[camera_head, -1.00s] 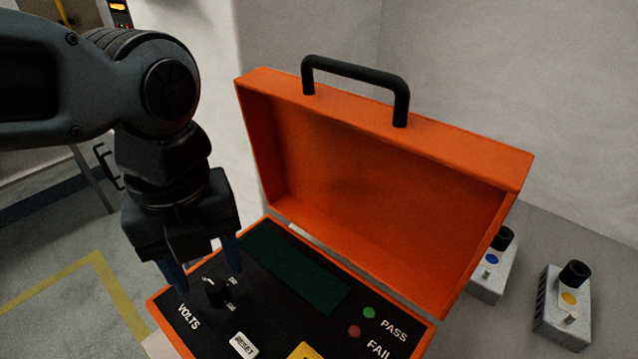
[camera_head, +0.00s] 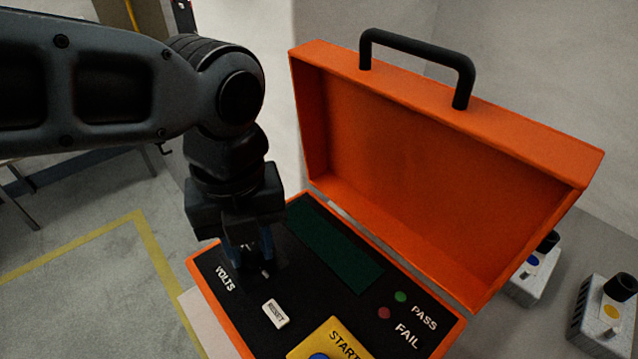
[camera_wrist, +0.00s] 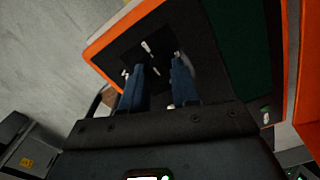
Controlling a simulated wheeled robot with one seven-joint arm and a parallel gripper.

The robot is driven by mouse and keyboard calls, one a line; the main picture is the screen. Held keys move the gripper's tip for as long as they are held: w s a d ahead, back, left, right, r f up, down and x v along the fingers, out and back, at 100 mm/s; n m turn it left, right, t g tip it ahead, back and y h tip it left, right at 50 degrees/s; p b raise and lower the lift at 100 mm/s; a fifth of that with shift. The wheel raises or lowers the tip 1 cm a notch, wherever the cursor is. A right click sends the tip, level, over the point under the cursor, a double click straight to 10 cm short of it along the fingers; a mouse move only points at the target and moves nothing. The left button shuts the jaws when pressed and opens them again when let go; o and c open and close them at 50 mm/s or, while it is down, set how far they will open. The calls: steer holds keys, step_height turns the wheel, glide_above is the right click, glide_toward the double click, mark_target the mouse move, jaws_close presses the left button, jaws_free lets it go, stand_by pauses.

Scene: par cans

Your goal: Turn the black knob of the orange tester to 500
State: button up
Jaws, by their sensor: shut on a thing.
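The orange tester (camera_head: 447,338) lies open, its lid raised with a black handle on top. Its black panel (camera_head: 305,262) carries the word VOLTS at the left, beside the dial area. My gripper (camera_head: 250,262) points down over that dial, its blue fingers on either side of the black knob. In the wrist view my gripper (camera_wrist: 160,68) is shut on the knob, which is dark and mostly hidden between the fingers. Small white dial marks (camera_wrist: 147,46) show near the fingertips. I cannot read the numbers or tell which one the knob points to.
The panel also has a white RESET button (camera_head: 275,313), a yellow START plate (camera_head: 332,343), a dark green screen (camera_head: 335,243) and PASS and FAIL lamps. The raised lid (camera_head: 440,160) stands behind. Two grey boxes (camera_head: 603,318) (camera_head: 530,282) sit at the right.

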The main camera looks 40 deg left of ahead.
jaws_close()
